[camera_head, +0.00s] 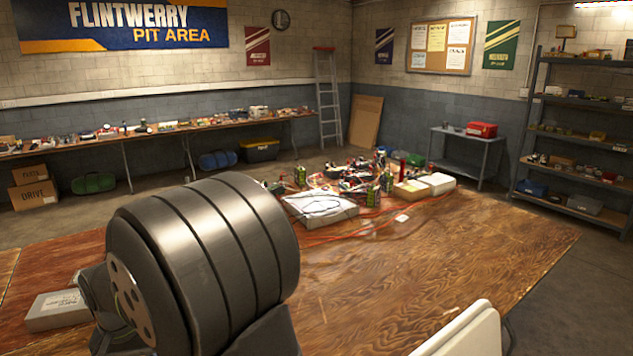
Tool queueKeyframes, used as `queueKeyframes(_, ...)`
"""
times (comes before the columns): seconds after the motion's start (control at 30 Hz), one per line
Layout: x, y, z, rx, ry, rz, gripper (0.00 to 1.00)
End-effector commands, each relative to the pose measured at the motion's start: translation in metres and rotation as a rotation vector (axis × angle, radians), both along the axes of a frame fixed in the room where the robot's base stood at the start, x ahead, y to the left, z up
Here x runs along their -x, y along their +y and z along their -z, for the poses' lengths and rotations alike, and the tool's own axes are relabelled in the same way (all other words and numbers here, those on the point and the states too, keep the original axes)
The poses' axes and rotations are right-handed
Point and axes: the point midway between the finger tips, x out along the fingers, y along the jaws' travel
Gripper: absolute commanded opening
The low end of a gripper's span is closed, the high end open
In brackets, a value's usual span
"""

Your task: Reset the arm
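My arm shows only as a large dark ribbed cylinder in the left foreground, close to the camera. My gripper is not in view, so what it holds cannot be seen. The wooden table (450,250) spreads under and to the right of the arm. A white box-like thing (322,208) with a dark cable on top lies on the table just right of the arm. Part of the table is hidden behind the arm.
Wires and several green-and-black battery-like items (387,181) crowd the table's far side. Pale boxes (436,183) lie at their right. A grey box (58,310) lies at left. A white chair back (465,335) shows at bottom right. The table's right middle is clear.

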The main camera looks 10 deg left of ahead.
Motion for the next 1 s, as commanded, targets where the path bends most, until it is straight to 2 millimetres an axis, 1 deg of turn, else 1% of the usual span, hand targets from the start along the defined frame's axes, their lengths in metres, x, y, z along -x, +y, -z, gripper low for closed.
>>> queueKeyframes(0.2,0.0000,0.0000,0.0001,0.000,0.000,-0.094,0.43)
queueKeyframes(0.43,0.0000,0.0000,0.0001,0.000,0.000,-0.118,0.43)
queueKeyframes(0.77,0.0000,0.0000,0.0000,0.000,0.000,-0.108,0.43)
queueKeyframes(1.0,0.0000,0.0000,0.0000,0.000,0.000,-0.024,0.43)
